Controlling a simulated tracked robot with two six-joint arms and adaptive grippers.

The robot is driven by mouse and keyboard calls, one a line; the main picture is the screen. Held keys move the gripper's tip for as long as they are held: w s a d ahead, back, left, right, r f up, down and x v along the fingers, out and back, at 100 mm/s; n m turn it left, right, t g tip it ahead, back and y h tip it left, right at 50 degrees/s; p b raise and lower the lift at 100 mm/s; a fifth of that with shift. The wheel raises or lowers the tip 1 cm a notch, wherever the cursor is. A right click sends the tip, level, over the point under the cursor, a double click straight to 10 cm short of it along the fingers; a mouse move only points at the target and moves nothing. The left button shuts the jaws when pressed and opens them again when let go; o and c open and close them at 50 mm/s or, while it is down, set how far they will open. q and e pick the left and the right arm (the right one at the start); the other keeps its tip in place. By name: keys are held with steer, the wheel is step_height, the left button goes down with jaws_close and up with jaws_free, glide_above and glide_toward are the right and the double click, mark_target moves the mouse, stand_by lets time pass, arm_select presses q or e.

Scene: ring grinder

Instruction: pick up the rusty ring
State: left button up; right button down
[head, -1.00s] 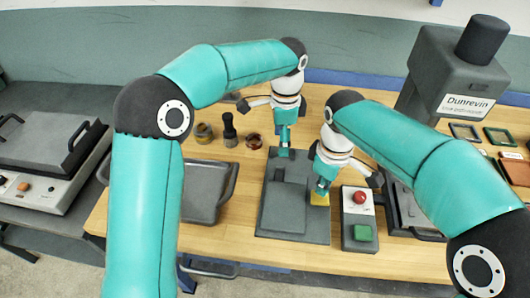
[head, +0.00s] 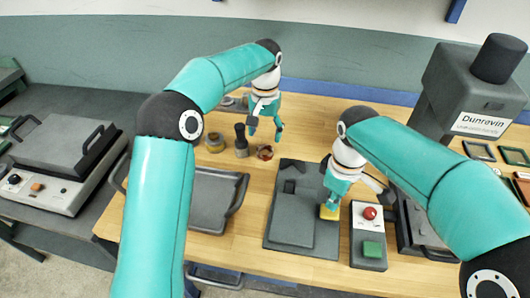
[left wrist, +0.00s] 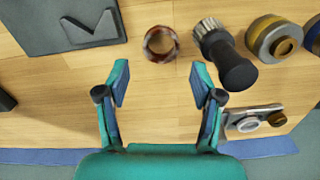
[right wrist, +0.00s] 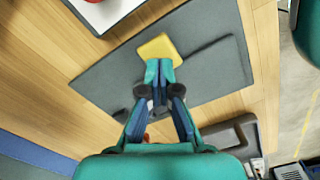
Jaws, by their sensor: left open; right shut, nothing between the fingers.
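The rusty ring (left wrist: 161,44) lies on the wooden table, reddish brown and shiny, just ahead of my left gripper in the left wrist view. It also shows in the head view (head: 265,152). My left gripper (left wrist: 159,75) is open and empty, with its fingers apart and short of the ring; in the head view it hangs above the table behind the ring. My right gripper (right wrist: 158,66) is shut with its fingertips together at the edge of a yellow block (right wrist: 158,47) on the dark grey plate (right wrist: 205,88).
A dark-handled brush (left wrist: 223,55) stands close beside the ring, with brass-coloured round parts (left wrist: 273,39) beyond it. A grey tray (head: 213,197) and a control box with a red button (head: 370,213) flank the plate. A grey machine (head: 465,80) stands at the right.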

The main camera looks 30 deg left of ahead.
mark_target(265, 148)
arm_select(q)
step_height(265, 148, down, 7)
steer(key=shift+w+a+f, duration=0.1)
steer(key=shift+w+f, duration=0.05)
steer(key=shift+f, duration=0.05)
stand_by(0.3)
steer(key=c, duration=1)
steer(key=shift+r, duration=0.1)
steer(key=r, duration=1.2)
steer(key=w+r, duration=0.1)
steer(key=r, duration=0.4)
steer(key=shift+r, duration=0.4)
